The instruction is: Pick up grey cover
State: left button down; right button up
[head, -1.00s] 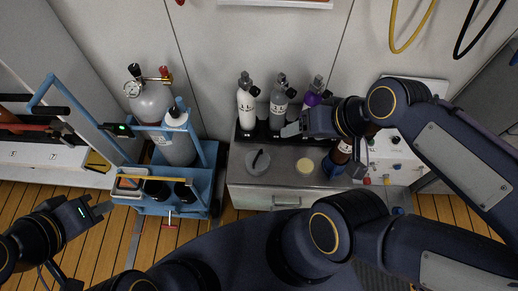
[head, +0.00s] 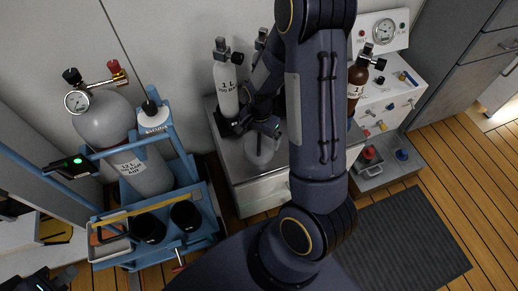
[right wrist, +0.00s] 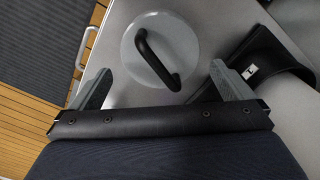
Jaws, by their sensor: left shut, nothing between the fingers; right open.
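The grey cover (head: 258,158) is a round disc lying on the metal cabinet top (head: 232,158). In the right wrist view the grey cover (right wrist: 185,45) shows its black bar handle (right wrist: 155,58). My right gripper (head: 262,138) is over the cover, partly hidden by my own arm. In the right wrist view my right gripper (right wrist: 161,68) is open, with one finger on each side of the handle and nothing held. My left gripper (head: 62,278) is shut and empty at the lower left corner, partly cut off.
A white bottle (head: 226,85) stands in a black holder behind the cover, close to my right gripper. A blue cart (head: 205,235) with a large grey cylinder (head: 105,120) stands at left. A brown bottle (head: 357,80) and a white gauge panel (head: 385,85) are at right.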

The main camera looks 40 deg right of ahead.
notch_tip(320, 180, down, 6)
jog(key=shift+d+f+b, duration=0.1)
jog(key=shift+d+b, duration=0.05)
jog(key=shift+b, duration=0.95)
jog(key=shift+w, duration=0.1)
jog(key=shift+c, duration=0.4)
jog(key=c, duration=0.7)
